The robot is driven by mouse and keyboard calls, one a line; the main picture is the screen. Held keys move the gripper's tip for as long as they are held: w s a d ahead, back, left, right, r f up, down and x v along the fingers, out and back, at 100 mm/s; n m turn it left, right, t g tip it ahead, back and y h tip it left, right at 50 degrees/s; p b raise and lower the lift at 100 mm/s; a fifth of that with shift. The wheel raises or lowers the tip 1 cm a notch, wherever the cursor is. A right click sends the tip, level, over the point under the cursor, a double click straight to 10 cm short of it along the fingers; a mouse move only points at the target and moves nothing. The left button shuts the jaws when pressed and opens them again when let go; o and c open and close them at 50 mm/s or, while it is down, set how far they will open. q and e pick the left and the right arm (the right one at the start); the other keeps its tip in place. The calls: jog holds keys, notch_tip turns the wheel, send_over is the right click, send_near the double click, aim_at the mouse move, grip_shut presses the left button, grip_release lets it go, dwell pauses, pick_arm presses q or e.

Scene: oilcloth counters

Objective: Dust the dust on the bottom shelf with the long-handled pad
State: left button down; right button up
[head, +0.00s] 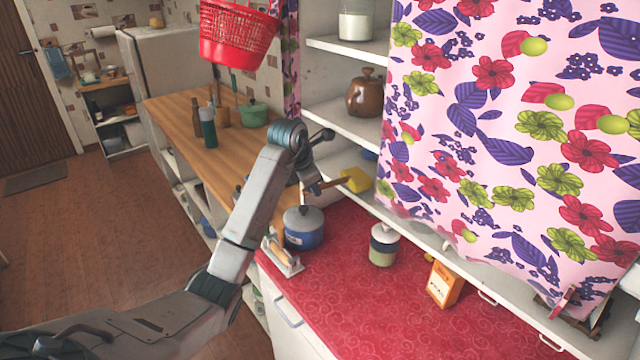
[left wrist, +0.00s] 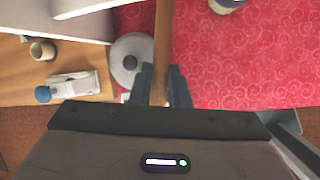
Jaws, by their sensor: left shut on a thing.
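My left gripper (head: 312,188) is shut on the wooden handle of the long-handled pad and holds it above the red counter. In the left wrist view the handle (left wrist: 162,45) runs up between the fingers (left wrist: 160,85). The yellow pad (head: 356,180) is at the handle's far end, at the opening of the bottom shelf (head: 343,160), left of the curtain. I cannot tell whether the pad touches the shelf. No dust can be made out; the curtain hides much of the shelves. My right gripper is not in view.
A blue pot (head: 304,232) stands below my left gripper, with a lidded jar (head: 383,246) and an orange box (head: 444,284) to its right. A flowered curtain (head: 500,130) covers the right of the shelves. A brown pot (head: 366,95) sits on the shelf above. A red basket (head: 238,35) hangs above.

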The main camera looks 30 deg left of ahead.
pick_arm(q)
jog(key=s+a+b, duration=0.1)
jog(key=s+a, duration=0.3)
jog(key=s, duration=0.6)
jog(key=shift+s+a, duration=0.2)
jog(key=shift+s, duration=0.15)
jog(key=shift+w, duration=0.15)
jog(key=w+a+r+m+h, duration=0.1)
jog(key=w+a+m, duration=0.1)
jog(key=w+a, duration=0.45)
jog(key=w+d+f+b, duration=0.1)
jog(key=w+d, duration=0.3)
jog(key=w, duration=0.7)
jog(key=shift+w+d+f, duration=0.25)
jog(key=shift+d, duration=0.15)
dwell(0.4)
